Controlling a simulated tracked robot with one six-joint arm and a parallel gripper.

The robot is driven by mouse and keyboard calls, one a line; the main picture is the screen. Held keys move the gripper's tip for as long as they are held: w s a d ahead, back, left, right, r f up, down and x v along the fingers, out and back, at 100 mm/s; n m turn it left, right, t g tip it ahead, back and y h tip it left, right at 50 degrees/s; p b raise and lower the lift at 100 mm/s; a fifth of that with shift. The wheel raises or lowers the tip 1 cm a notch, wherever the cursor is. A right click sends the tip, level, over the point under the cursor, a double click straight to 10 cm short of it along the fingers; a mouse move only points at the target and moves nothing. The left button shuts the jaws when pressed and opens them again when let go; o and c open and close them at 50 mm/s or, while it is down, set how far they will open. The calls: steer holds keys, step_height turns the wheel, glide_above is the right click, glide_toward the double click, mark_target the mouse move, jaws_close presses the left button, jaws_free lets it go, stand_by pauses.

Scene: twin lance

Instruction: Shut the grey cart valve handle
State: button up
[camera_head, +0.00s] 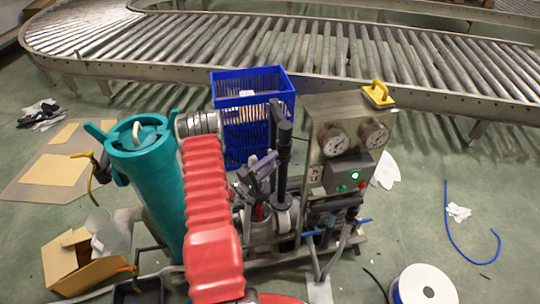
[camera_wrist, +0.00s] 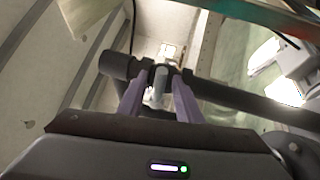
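The cart (camera_head: 330,150) stands in the middle of the head view, with a teal cylinder, a gauge panel and dark pipework. My gripper (camera_head: 262,163) is at the pipework, left of the dark upright pipe (camera_head: 282,145). In the wrist view its two purple fingers (camera_wrist: 160,88) point at a dark pipe (camera_wrist: 230,95). A short grey piece, apparently the valve handle (camera_wrist: 159,86), lies between the fingers, with narrow gaps seeming to show beside it. The gripper looks open around it. In the head view the handle cannot be picked out among the arm and pipes.
A teal cylinder (camera_head: 155,185) stands left of my red arm. A blue crate (camera_head: 275,83) is behind the cart. The gauge panel (camera_head: 345,135) with a lit green lamp is at right. A roller conveyor (camera_head: 330,45) runs behind. A white spool (camera_head: 425,285) stands front right.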

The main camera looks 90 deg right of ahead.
steer(key=shift+w, duration=0.1)
steer(key=v, duration=1.3)
steer(key=shift+w+a, duration=0.25)
steer(key=shift+a, duration=0.05)
steer(key=shift+f, duration=0.1)
stand_by(0.4)
